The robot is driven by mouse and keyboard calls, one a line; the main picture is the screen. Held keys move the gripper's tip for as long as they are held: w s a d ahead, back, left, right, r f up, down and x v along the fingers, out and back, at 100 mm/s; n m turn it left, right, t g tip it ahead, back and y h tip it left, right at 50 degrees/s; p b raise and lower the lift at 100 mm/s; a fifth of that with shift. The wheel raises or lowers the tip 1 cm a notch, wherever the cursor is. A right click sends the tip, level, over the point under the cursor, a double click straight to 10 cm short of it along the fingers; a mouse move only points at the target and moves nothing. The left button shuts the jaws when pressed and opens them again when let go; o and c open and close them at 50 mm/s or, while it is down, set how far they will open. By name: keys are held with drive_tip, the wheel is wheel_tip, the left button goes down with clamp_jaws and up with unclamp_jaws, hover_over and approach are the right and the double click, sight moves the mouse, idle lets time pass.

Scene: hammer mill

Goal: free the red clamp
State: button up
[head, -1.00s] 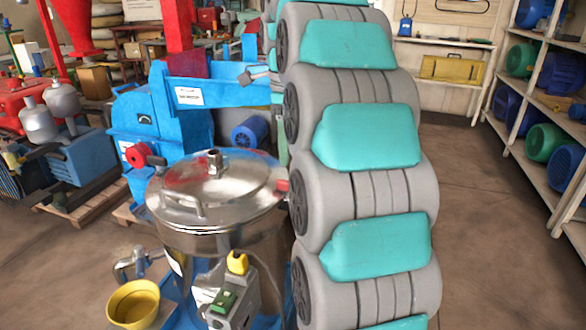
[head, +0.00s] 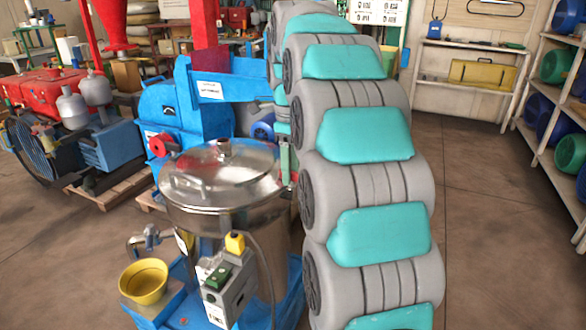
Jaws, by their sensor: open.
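A red round knob-like part (head: 157,145) sits on the front of the blue mill (head: 185,110) in the head view, left of my arm. I cannot tell for certain whether it is the red clamp. A steel drum with a shiny domed lid (head: 220,180) stands in front of the mill, and its right edge is close to my arm. My grey and teal arm runs up the middle of the picture and hides what lies behind it. My gripper is not visible at the arm's far end.
A control box with a yellow button (head: 235,243) and a yellow bucket (head: 143,281) are at the drum's front. A loaded pallet (head: 108,185) lies left. A yellow case (head: 483,73) is on the back shelf. Shelves (head: 550,155) line the right. Floor (head: 475,230) right of my arm is clear.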

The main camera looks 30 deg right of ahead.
clamp_jaws()
drive_tip(key=shift+n, duration=0.4)
idle(0.4)
drive_tip(key=n, duration=0.8)
drive_tip(key=shift+n, duration=0.3)
drive_tip(key=n, duration=0.4)
drive_tip(key=shift+r, duration=0.1)
drive_tip(key=shift+n, duration=2.2)
